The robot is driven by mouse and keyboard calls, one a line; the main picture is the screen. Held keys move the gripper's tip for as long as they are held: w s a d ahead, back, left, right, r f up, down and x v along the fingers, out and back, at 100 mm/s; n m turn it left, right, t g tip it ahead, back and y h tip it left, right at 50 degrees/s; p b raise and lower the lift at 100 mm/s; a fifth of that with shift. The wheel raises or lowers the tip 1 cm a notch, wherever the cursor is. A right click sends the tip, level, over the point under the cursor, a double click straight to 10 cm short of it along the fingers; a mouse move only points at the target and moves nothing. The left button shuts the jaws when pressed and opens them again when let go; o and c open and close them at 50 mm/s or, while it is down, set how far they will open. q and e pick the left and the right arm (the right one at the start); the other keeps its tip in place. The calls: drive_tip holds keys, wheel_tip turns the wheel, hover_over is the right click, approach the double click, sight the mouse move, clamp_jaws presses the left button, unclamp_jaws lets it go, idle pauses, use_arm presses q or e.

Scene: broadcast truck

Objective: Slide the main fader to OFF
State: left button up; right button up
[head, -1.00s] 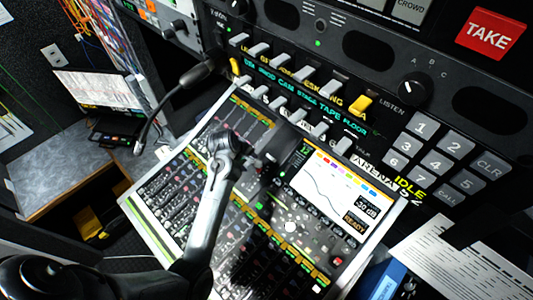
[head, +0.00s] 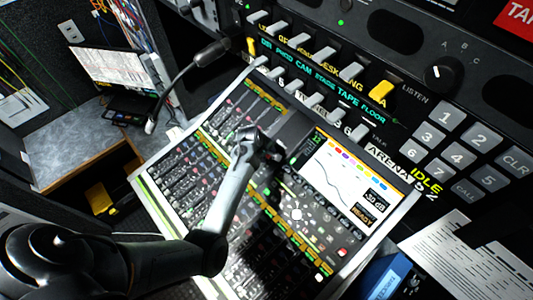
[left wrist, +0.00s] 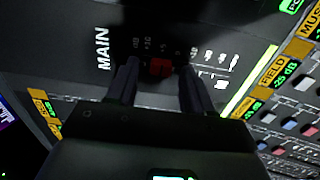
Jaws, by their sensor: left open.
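The main fader has a red cap (left wrist: 160,67) in a dark slot beside the white MAIN label (left wrist: 103,48). My left gripper (left wrist: 157,76) is open, with one dark finger on each side of the cap; I cannot tell whether either finger touches it. White scale marks run along the slot, too small to read fully. In the head view my left gripper (head: 274,158) is over the mixing console (head: 140,190), just left of its screen (head: 343,175), and hides the fader. My right gripper is not in view.
A gooseneck microphone (head: 182,75) arches over the console's back left. Behind it is a black panel with switches, a knob (head: 440,73) and a grey keypad (head: 457,153). Paper sheets (head: 470,255) and a blue item (head: 385,278) lie at the right. Other faders flank the gripper.

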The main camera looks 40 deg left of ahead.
use_arm(q)
clamp_jaws()
idle(0.3)
